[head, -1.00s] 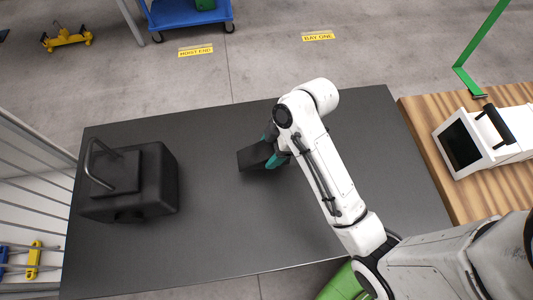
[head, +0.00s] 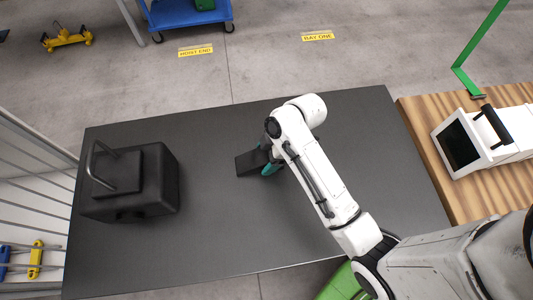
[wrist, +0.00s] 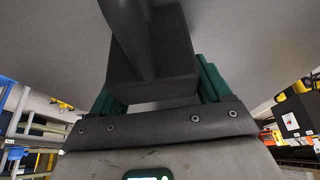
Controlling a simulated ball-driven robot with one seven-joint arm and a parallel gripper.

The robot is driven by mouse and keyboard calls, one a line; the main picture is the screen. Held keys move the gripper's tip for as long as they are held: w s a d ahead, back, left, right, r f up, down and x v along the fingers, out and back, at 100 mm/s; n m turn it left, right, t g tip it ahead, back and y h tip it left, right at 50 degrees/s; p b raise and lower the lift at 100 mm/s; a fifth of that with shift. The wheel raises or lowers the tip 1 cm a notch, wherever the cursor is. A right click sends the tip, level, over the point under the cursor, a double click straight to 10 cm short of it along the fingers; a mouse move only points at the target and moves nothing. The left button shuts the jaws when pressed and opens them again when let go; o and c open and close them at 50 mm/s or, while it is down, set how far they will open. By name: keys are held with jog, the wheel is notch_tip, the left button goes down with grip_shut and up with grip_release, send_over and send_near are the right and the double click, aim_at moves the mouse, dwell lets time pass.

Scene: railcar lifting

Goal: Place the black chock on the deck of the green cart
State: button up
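The black chock (head: 250,163) is a dark block at the middle of the dark table. My gripper (head: 268,163) has teal fingers and is at its right end in the head view. In the wrist view the chock (wrist: 150,75) fills the space between the two teal fingers, which lie against its sides, so my gripper (wrist: 160,88) looks shut on it. I cannot tell whether the chock touches the table. No green cart shows clearly; a green part (head: 342,283) shows below the table's front edge, partly hidden by my arm.
A black case with a metal handle (head: 130,182) stands on the table (head: 220,230) at left. A wooden top (head: 425,140) at right holds a white device (head: 480,140). A green bar (head: 480,45) rises behind it. A blue cart (head: 187,15) stands on the floor behind.

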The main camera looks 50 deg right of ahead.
jog(key=shift+o, duration=1.3)
jog(key=p+v, duration=0.1)
jog(key=v, duration=1.1)
jog(key=shift+r, duration=0.1)
jog(key=s+a+f+m+g+h, duration=0.1)
jog(key=s+f+m+h, duration=0.3)
jog(key=s+m, duration=0.7)
notch_tip(320, 180, down, 2)
jog(key=shift+s+a+f+m+g, duration=0.1)
jog(key=shift+s+a+m+g, duration=0.25)
jog(key=shift+s, duration=0.55)
